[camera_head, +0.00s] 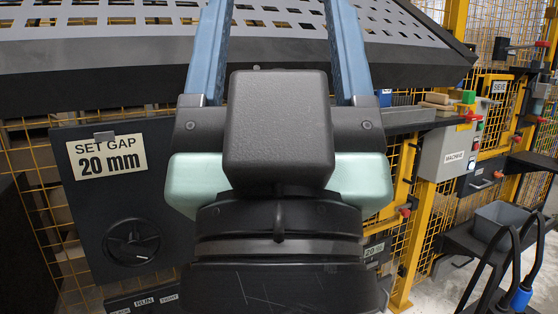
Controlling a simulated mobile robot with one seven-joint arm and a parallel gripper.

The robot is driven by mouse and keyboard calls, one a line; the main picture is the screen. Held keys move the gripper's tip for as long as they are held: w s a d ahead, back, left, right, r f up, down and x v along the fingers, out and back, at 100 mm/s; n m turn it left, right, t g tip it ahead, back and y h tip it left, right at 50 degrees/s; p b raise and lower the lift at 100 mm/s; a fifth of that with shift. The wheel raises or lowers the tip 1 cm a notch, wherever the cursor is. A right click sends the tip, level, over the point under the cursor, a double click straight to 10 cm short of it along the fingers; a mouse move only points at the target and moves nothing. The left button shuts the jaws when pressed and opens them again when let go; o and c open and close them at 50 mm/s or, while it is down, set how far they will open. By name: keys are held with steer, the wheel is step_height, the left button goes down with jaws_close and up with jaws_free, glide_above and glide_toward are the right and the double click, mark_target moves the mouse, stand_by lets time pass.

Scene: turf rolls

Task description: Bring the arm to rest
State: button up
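My gripper (278,40) is close in front of the camera, at the middle of the picture, pointing up and away. Its two long blue fingers stand wide apart, with nothing visible between them. Their tips are cut off by the top edge. Its dark body and pale green side parts hide the middle of the scene. No contact with anything around it can be made out.
A dark-edged perforated panel (120,50) slopes across the top behind the fingers. A "SET GAP 20 mm" sign (106,156) is on a dark panel (85,215) with a round knob (132,241). At right are a grey machine box (447,150), yellow mesh fencing and a grey bin (497,222).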

step_height(320, 180, up, 21)
steer(key=p, duration=1.8)
steer(key=shift+p, duration=0.4)
steer(key=shift+r, duration=0.1)
